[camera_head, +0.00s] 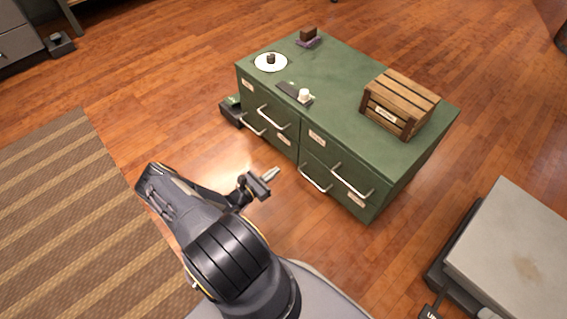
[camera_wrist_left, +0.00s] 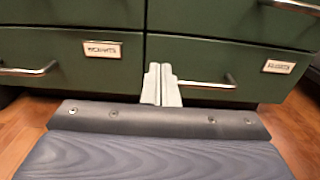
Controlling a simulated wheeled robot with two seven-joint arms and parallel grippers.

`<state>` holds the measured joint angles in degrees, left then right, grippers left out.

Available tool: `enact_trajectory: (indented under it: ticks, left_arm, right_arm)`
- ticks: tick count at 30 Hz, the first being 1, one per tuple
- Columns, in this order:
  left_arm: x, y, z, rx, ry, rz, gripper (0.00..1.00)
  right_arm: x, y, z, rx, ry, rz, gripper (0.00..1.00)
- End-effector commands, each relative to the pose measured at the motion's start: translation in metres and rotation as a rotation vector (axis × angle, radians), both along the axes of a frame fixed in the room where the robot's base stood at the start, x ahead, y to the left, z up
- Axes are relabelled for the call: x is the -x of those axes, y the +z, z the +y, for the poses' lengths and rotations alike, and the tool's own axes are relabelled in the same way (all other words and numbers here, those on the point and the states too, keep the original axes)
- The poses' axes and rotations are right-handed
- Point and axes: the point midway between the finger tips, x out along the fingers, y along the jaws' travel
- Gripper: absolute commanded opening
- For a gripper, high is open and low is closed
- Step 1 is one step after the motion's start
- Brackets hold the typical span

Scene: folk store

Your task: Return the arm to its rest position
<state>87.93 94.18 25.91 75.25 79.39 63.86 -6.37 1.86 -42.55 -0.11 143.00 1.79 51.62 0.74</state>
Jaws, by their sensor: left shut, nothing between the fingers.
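My left arm reaches in from the lower left in the head view. Its gripper (camera_head: 271,174) is shut and empty, in front of the green cabinet (camera_head: 345,112) and apart from it in that view. In the left wrist view the two pale fingers (camera_wrist_left: 161,84) are together, with the cabinet's drawer fronts (camera_wrist_left: 210,52) behind them. My right gripper is not in either view.
On the cabinet top are a wooden crate (camera_head: 407,93), a white plate (camera_head: 271,65) with a dark item, and a small white cup (camera_head: 304,94). A grey-topped unit (camera_head: 515,245) stands at lower right. A striped rug (camera_head: 75,205) lies left.

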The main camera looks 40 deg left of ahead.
Motion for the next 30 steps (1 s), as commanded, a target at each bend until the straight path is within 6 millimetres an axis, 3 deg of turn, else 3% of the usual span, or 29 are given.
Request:
enact_trajectory:
  ticks: [6, 17, 20, 23, 27, 30]
  left_arm:
    - [0.024, 0.000, 0.002, 0.000, 0.000, 0.000, 0.00]
    - [0.022, 0.006, 0.001, -0.015, -0.027, -0.003, 0.00]
    - [0.006, 0.033, -0.007, -0.077, -0.136, -0.014, 0.00]
    - [-0.016, 0.080, -0.026, -0.194, -0.331, -0.028, 0.00]
    - [-0.037, 0.157, -0.069, -0.409, -0.653, -0.048, 0.00]
    - [-0.039, 0.207, -0.102, -0.577, -0.859, -0.060, 0.00]
  right_arm:
    - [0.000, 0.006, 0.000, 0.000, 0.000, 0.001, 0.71]
    - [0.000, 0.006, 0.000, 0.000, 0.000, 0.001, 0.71]
    - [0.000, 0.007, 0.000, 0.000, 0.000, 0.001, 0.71]
    - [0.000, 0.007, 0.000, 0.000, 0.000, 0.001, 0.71]
    - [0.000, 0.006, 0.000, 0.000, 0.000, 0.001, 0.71]
    - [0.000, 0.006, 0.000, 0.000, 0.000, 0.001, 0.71]
